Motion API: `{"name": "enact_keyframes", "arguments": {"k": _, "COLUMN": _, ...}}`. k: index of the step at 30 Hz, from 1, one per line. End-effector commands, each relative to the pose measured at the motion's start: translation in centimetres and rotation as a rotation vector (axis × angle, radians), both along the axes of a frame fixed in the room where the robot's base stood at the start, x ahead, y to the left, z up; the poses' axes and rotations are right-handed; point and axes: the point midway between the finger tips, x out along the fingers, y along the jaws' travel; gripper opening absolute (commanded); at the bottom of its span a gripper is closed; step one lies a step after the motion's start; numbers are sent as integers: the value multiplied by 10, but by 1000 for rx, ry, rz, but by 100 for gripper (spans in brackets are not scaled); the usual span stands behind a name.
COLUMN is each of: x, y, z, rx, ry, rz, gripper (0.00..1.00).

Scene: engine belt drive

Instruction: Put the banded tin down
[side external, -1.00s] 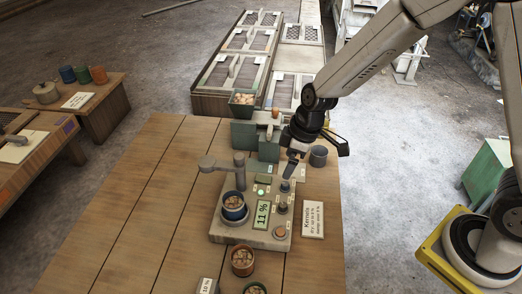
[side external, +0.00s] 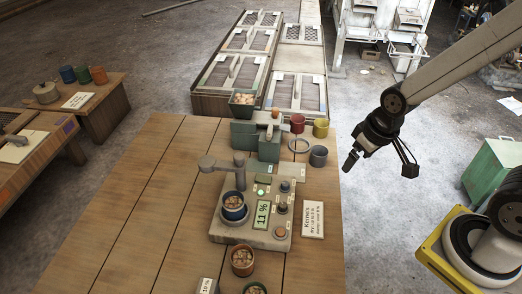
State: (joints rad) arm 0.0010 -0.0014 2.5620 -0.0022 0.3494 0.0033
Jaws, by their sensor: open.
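The tin that looks banded is a dark blue one with a lighter rim (side external: 234,211), holding brown kernels. It stands upright in the round seat at the left of the grey tester (side external: 235,237), under its swing arm (side external: 220,163). I cannot be sure of its bands at this size. The tester display (side external: 262,214) reads 11 %. My gripper (side external: 349,163) is open and empty, off the right edge of the table, well apart from the tin and tester.
A brown tin of kernels (side external: 243,262) and a green one (side external: 255,289) stand in front. Red (side external: 297,124), yellow (side external: 321,129) and grey tins (side external: 318,157) and a ring (side external: 299,146) stand at the back right, near a green-grey device (side external: 269,148). The table's left side (side external: 150,200) is clear.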

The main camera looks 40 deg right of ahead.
Motion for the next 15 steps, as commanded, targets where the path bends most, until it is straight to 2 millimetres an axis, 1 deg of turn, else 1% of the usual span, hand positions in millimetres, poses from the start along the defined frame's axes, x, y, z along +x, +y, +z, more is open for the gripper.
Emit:
{"name": "enact_keyframes", "arguments": {"k": 10, "x": 1, "y": 1, "z": -1, "rx": 6, "ry": 9, "rz": -7, "gripper": 100}}
{"name": "enact_keyframes", "arguments": {"k": 15, "x": 2, "y": 4, "z": -8, "rx": 39, "ry": 63, "rz": -60, "gripper": 100}}
